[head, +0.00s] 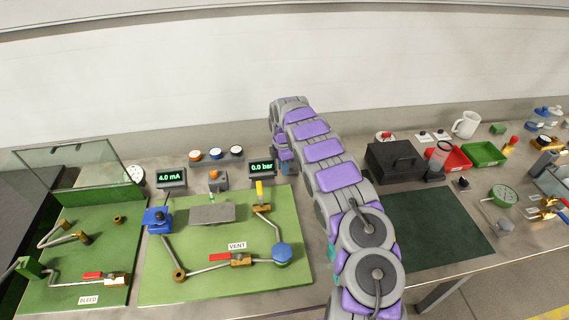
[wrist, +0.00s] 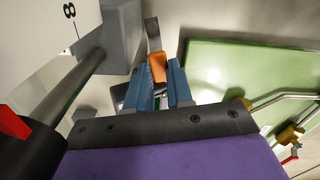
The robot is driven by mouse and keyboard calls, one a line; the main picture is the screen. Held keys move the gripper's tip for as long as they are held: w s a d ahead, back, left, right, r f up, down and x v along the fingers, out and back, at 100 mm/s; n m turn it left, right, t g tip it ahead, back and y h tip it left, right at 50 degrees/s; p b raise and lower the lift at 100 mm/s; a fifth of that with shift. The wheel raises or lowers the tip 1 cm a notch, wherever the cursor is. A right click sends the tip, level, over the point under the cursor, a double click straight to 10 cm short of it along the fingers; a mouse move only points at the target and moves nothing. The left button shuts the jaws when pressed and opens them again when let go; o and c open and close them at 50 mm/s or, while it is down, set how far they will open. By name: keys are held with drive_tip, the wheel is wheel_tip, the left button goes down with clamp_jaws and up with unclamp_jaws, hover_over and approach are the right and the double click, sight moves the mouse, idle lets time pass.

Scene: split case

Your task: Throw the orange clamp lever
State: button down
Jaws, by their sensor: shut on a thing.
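The orange clamp lever (wrist: 157,68) shows in the wrist view as an orange block with a dark grey metal strip behind it. My gripper (wrist: 160,92) has its two blue fingers on either side of the orange piece and is shut on it. The lower part of the lever is hidden between the fingers. In the head view my gripper (head: 286,162) is partly hidden by my arm, beside the 0.0 bar display. The lever in its grip cannot be made out there.
A green panel (head: 160,284) with pipes, valves and a VENT label lies left of my arm. A grey box with an orange top (head: 214,177) stands behind it. A black case (head: 394,160) and red and green trays stand to the right. A dark green mat (head: 440,225) is clear.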

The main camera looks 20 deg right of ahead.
drive_tip(key=shift+w+m+p, duration=0.6)
drive_tip(key=shift+m+p, duration=0.2)
drive_tip(key=shift+m, duration=0.5)
drive_tip(key=c, duration=1.3)
unclamp_jaws()
drive_tip(key=shift+w, duration=0.1)
wheel_tip(320, 180, up, 17)
drive_tip(key=shift+r+p, duration=0.15)
drive_tip(key=shift+p, duration=1.05)
